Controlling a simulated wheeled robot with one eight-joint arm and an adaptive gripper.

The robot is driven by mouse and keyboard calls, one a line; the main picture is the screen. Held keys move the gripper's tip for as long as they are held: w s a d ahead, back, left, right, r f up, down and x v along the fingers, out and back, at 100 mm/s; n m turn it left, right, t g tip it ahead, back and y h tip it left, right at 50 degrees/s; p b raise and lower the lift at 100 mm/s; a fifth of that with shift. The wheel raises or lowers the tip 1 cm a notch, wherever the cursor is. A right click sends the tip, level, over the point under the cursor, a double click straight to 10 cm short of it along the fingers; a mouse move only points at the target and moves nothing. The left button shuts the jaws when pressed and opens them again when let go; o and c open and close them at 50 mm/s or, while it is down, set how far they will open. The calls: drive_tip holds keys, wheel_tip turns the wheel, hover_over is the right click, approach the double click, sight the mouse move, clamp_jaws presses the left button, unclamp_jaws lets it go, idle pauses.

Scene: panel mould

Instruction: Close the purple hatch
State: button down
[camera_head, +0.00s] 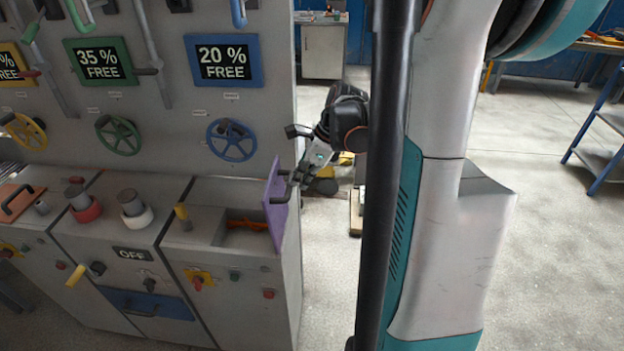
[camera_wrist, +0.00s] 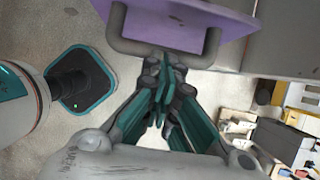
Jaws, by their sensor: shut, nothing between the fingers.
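The purple hatch (camera_head: 275,205) stands open, roughly upright, at the right edge of the panel's top. The shallow recess (camera_head: 240,228) beside it is uncovered, with something orange inside. My gripper (camera_head: 296,176) is at the hatch's outer right side, close to the handle. In the wrist view my gripper (camera_wrist: 163,75) is shut and empty, its tips at the handle bar; contact cannot be told.
A blue valve wheel (camera_head: 231,140) and a blue "20 % FREE" sign (camera_head: 224,60) are on the upright panel behind the recess. A yellow-tipped lever (camera_head: 182,213) stands left of the recess. Open floor (camera_head: 540,190) lies to the right.

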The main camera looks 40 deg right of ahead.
drive_tip(key=w+a+f+g+h+b, duration=0.3)
drive_tip(key=w+a+f+b, duration=0.1)
drive_tip(key=w+a, duration=1)
drive_tip(key=w+a+f+b, duration=0.3)
drive_tip(key=w+f, duration=0.3)
drive_tip(key=f, duration=0.2)
drive_tip(key=shift+b, duration=0.8)
drive_tip(key=shift+f, duration=0.15)
